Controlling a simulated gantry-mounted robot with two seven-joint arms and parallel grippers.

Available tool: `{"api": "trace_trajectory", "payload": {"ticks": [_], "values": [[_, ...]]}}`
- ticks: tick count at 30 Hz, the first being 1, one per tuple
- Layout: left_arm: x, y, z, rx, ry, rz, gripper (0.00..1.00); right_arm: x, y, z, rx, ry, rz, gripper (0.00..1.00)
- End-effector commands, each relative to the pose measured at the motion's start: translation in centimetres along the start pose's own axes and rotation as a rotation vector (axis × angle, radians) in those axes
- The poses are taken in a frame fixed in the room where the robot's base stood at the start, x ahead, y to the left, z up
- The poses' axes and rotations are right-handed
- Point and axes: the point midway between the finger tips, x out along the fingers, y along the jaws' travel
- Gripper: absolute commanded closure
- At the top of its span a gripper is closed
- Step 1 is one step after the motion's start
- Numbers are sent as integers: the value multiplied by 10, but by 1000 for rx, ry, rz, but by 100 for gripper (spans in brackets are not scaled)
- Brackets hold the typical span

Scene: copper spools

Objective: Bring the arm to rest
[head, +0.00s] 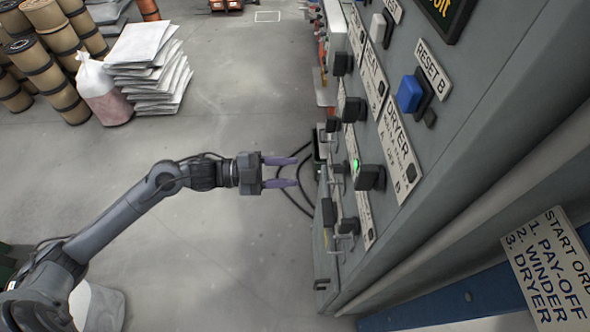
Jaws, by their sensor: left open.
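My left gripper (281,172) is in the middle of the head view at the end of the grey left arm, which comes in from the lower left. Its two purple fingers are apart and nothing is between them. They point right, toward the grey control panel (463,137), with a gap left between the fingertips and the panel. My right gripper does not show.
The panel carries a blue button (409,94) under a RESET B label, black switches and a green-lit switch (356,166). A start-order sign (553,268) is at lower right. Stacked sacks (150,65) and copper spools (62,65) stand upper left. Open floor lies between.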

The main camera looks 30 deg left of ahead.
Motion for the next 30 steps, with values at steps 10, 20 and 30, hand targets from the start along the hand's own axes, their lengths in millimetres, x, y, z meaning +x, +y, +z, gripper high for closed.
{"api": "trace_trajectory", "payload": {"ticks": [10, 20, 30], "values": [[-1, 0, 0, 1, 0, 0, 58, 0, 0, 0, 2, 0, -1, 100], [0, 43, 6, -109, 7, -11, 58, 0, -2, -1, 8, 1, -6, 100], [35, 130, -14, -416, -166, -224, 58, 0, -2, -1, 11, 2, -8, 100]]}}
